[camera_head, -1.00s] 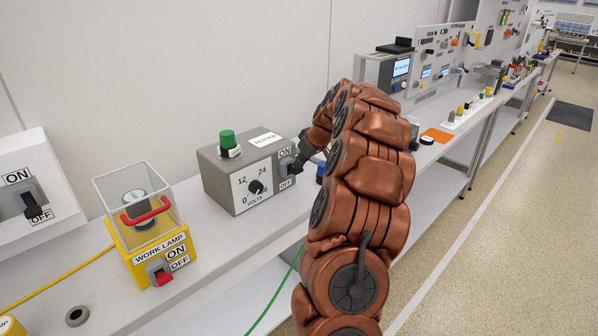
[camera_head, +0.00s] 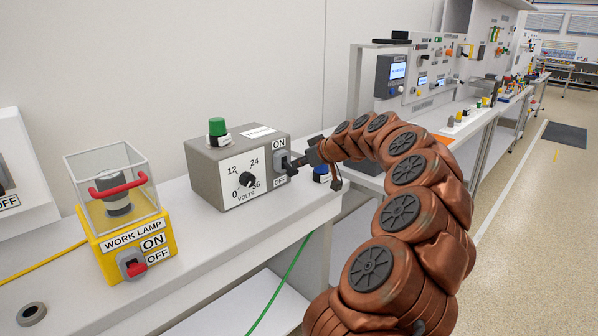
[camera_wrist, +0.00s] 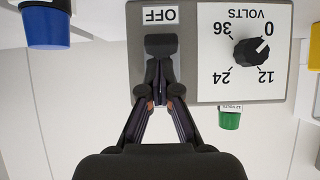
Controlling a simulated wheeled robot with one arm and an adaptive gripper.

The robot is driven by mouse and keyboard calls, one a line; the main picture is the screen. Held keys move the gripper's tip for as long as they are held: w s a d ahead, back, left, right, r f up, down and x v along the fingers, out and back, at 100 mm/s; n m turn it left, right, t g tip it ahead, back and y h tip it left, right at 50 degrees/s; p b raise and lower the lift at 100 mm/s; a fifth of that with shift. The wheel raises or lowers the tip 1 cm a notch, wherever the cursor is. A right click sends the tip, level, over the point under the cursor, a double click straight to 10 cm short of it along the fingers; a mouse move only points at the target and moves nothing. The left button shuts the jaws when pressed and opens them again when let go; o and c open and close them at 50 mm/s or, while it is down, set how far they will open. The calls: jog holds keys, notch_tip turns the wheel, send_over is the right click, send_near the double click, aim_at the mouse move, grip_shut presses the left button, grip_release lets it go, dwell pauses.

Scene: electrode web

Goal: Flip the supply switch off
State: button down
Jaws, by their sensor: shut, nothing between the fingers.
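The grey supply box (camera_head: 213,177) stands on the bench, with a volts dial (camera_head: 246,180) on its white face. Its switch (camera_head: 280,160) is on the right of the front, between an ON label above and an OFF label (camera_head: 280,181) below. My gripper (camera_head: 296,162) is right in front of this switch. In the upside-down wrist view, my gripper (camera_wrist: 161,68) is shut, its tips at the dark switch lever (camera_wrist: 160,43) beside the OFF label (camera_wrist: 159,14). The ON label is hidden there. I cannot tell the lever's exact tilt or whether the tips touch it.
A yellow work lamp box (camera_head: 165,240) with a clear cover and its own red switch (camera_head: 135,268) stands to the left. A blue-topped item (camera_head: 321,172) is close to the right of my gripper. A green knob (camera_head: 217,128) stands on the supply box.

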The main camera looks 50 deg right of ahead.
jog(key=shift+r, duration=0.2)
jog(key=shift+r, duration=0.65)
jog(key=shift+r, duration=0.1)
jog(key=b+v, duration=0.1)
jog(key=v, duration=1.2)
jog(key=shift+a, duration=0.1)
dwell(0.4)
